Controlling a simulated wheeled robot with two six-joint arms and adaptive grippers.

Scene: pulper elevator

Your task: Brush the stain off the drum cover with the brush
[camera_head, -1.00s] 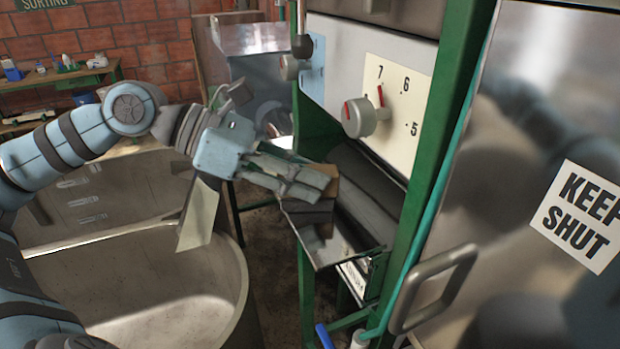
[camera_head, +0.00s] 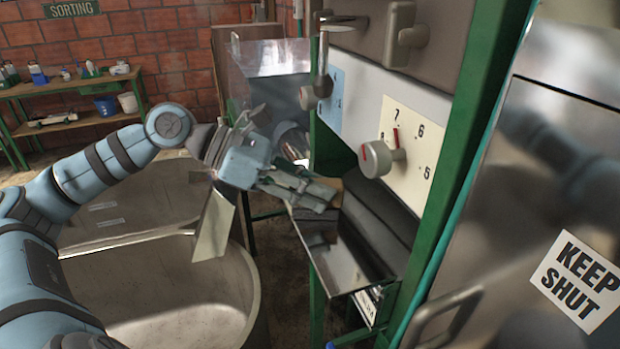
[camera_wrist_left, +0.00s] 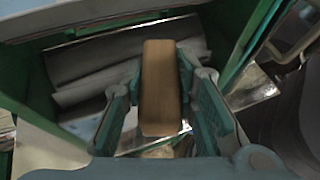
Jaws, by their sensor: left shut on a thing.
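My left gripper (camera_head: 312,196) is shut on the brush (camera_head: 328,212), a block with a brown wooden back and dark bristles. In the left wrist view the brush's wooden back (camera_wrist_left: 161,85) sits between the two fingers. The brush is at the mouth of the green-framed machine, above the metal chute. The dark curved drum cover (camera_head: 372,225) is just to the right of the brush; it also shows in the left wrist view (camera_wrist_left: 95,65) beyond the brush. I cannot tell whether the bristles touch it. No stain can be made out. My right gripper is not in view.
A control panel with a red-marked knob (camera_head: 381,158) is above the drum opening. A green post (camera_head: 445,160) and a steel door with a handle (camera_head: 440,315) stand to the right. A large round tank (camera_head: 235,290) is below my left arm.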

